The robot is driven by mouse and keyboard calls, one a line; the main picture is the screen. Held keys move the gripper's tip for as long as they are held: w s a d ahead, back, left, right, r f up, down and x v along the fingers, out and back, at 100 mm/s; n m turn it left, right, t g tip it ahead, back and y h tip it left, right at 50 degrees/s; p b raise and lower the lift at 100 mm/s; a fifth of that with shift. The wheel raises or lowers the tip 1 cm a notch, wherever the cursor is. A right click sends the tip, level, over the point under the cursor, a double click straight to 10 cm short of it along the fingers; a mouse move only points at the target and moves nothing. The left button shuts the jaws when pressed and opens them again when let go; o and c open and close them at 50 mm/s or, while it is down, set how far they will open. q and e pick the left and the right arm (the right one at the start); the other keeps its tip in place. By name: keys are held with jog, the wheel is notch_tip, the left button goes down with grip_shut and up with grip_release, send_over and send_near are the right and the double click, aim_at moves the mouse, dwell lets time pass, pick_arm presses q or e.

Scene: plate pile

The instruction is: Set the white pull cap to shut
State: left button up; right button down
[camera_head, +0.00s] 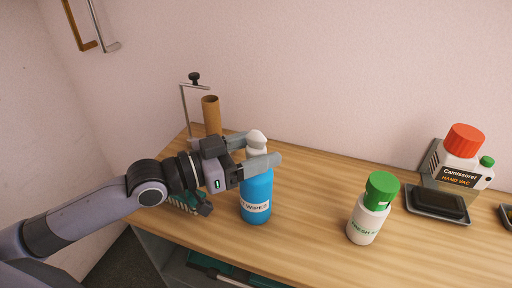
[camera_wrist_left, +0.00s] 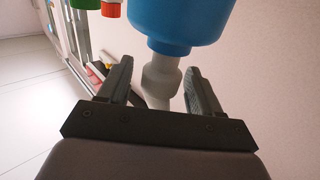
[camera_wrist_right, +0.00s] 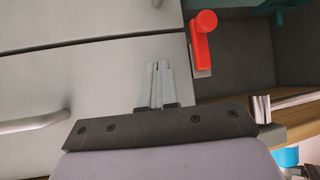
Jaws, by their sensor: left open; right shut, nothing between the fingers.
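A blue bottle (camera_head: 257,196) with a white label stands upright on the wooden counter. Its white pull cap (camera_head: 257,139) is on top, partly hidden by my gripper in the head view. My left gripper (camera_head: 262,150) is open, with one finger on either side of the cap's neck. In the left wrist view the white cap (camera_wrist_left: 161,84) lies between the open fingers (camera_wrist_left: 159,85), with gaps visible on both sides. Whether the cap is up or down I cannot tell. My right gripper (camera_wrist_right: 159,68) is shut and empty, in front of grey drawer fronts, and out of the head view.
A white bottle with a green lid (camera_head: 368,211) stands to the right. Further right are a black dish (camera_head: 438,203) and a red-capped container (camera_head: 459,160). A cardboard tube (camera_head: 211,114) stands behind my left gripper. A red-handled thing (camera_wrist_right: 203,40) is near my right gripper.

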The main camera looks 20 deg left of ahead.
pick_arm(q)
grip_shut()
jog(key=shift+f+b, duration=0.7)
jog(key=shift+f, duration=0.4)
grip_release()
jog(key=b+v, duration=0.1)
jog(key=v, duration=0.6)
